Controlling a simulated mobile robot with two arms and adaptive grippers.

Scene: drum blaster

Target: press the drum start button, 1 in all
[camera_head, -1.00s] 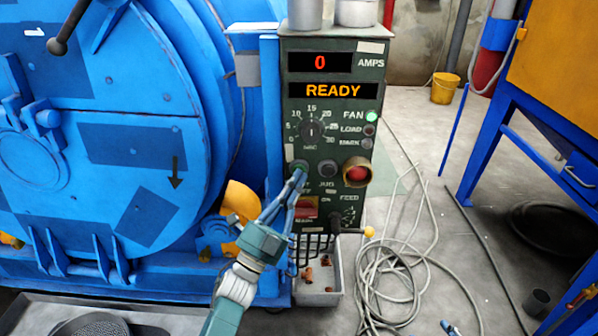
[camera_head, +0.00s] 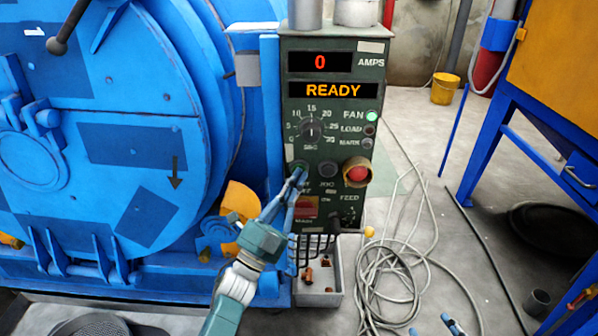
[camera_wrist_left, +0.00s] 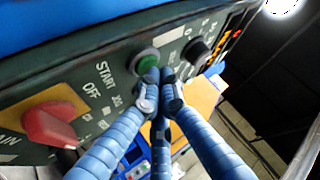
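The green start button (camera_wrist_left: 147,62) is on the control panel, above the word START in the left wrist view. In the head view the button (camera_head: 297,164) is largely covered by my left fingertips. My left gripper (camera_head: 300,174) reaches up to the panel from below. Its blue fingers are together and empty, with the tips (camera_wrist_left: 162,88) at the button's lower edge in the wrist view. I cannot tell whether they touch it. The panel display (camera_head: 333,90) reads READY, and the amps display (camera_head: 320,62) shows 0. Blue tips of my right gripper (camera_head: 432,329) barely show at the bottom edge.
A red button (camera_head: 358,174) in a collar and a dark button (camera_head: 327,169) sit right of the start button. A red switch (camera_head: 306,207) is below. The blue drum machine (camera_head: 120,90) stands left. A coiled cable (camera_head: 392,275) lies on the floor.

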